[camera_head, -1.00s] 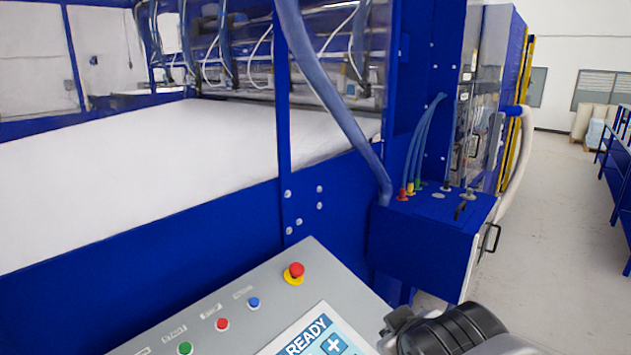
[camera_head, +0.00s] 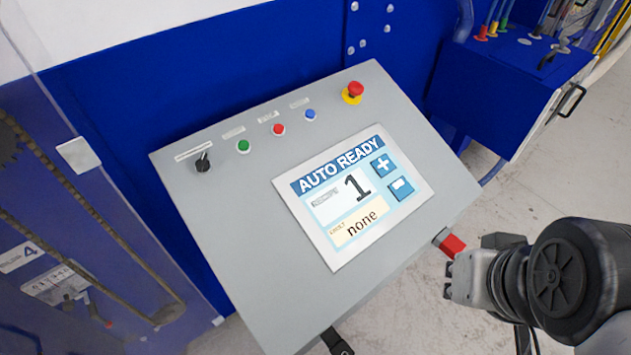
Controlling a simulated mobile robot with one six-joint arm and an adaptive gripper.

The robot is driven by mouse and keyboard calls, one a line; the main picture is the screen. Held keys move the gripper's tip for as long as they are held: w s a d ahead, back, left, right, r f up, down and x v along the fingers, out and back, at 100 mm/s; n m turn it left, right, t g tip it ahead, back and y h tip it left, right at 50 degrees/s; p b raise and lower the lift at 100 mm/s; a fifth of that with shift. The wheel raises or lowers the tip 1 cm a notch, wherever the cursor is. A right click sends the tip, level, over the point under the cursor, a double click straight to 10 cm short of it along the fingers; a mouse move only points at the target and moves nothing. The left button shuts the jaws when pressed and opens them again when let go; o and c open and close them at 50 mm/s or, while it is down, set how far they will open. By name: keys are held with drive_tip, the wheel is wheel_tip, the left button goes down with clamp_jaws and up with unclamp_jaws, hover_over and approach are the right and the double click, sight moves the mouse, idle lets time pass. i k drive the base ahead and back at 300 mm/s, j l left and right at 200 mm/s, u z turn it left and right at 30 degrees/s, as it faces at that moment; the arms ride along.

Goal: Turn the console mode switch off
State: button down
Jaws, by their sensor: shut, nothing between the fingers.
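The console (camera_head: 240,260) is a tilted grey panel in the middle of the view. Its mode switch is a small black rotary knob (camera_head: 203,163) at the upper left of the panel, below a pale label strip. The knob's pointer is tilted slightly right of straight up. The console screen (camera_head: 345,195) reads "AUTO READY", a large "1" and "none". My gripper (camera_head: 449,291) is at the lower right, beyond the console's right edge, far from the knob and touching nothing that I can see. It is shut and empty; its fingertips are small and partly unclear.
Green (camera_head: 243,147), red (camera_head: 279,130) and blue (camera_head: 310,115) buttons and a red emergency stop (camera_head: 353,92) line the panel's upper edge. A red block (camera_head: 452,245) sits by its right edge. A clear guard (camera_head: 80,200) stands left; a blue box (camera_head: 515,90) stands upper right.

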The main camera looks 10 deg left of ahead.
sight(202, 164)
drive_tip(key=u, duration=1.6)
